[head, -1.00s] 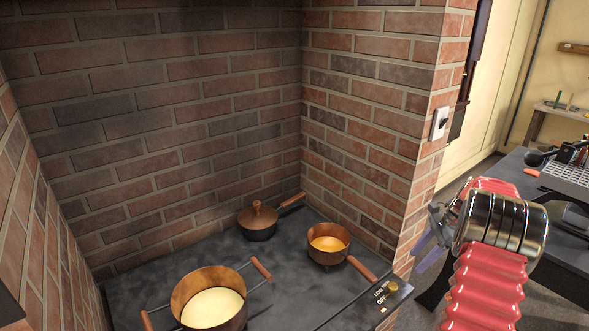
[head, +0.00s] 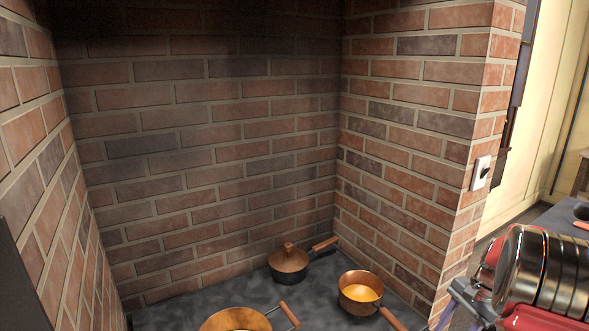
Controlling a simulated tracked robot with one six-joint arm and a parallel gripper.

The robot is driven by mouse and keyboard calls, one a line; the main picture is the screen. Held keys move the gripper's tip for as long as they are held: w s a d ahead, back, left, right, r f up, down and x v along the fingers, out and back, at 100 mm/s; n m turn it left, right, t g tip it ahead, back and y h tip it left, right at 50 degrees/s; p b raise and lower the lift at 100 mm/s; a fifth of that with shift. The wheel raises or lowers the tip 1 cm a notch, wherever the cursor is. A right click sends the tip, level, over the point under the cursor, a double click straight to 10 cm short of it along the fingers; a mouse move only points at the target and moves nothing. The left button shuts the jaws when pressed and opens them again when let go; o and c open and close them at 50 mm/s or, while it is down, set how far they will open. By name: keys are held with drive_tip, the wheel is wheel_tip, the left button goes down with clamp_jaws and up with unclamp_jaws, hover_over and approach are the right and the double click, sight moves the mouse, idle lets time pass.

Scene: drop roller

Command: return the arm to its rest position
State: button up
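My gripper (head: 456,306) shows at the lower right of the head view, at the end of my red and silver arm. It is beside the right end of the brick alcove, to the right of the small pan's handle. Only part of its grey fingers is visible, and I cannot tell whether they are open or shut. I see nothing held in it. The rest of the arm runs out of the picture at the lower right.
A dark stove top (head: 200,297) lies inside brick walls (head: 215,150). On it stand a lidded pan (head: 289,264), a small copper pan (head: 361,293) with orange contents and a large copper pot (head: 235,319), cut off below. A light switch (head: 481,172) is on the right wall.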

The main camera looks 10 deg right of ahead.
drive_tip(key=s+a+r+n+t+h, duration=0.1)
drive_tip(key=s+a+r+n, duration=0.4)
drive_tip(key=a, duration=0.7)
drive_tip(key=s+a+r+n+t+h, duration=0.1)
drive_tip(key=s+a+r+n+t, duration=0.1)
drive_tip(key=s+a+r+n, duration=0.3)
drive_tip(key=s+a+r+n+t+h, duration=0.1)
drive_tip(key=s+a+r+n, duration=0.4)
drive_tip(key=a+r, duration=0.5)
drive_tip(key=s+a+t, duration=0.1)
drive_tip(key=a, duration=0.8)
drive_tip(key=shift+a+n, duration=0.35)
drive_tip(key=shift+n, duration=0.05)
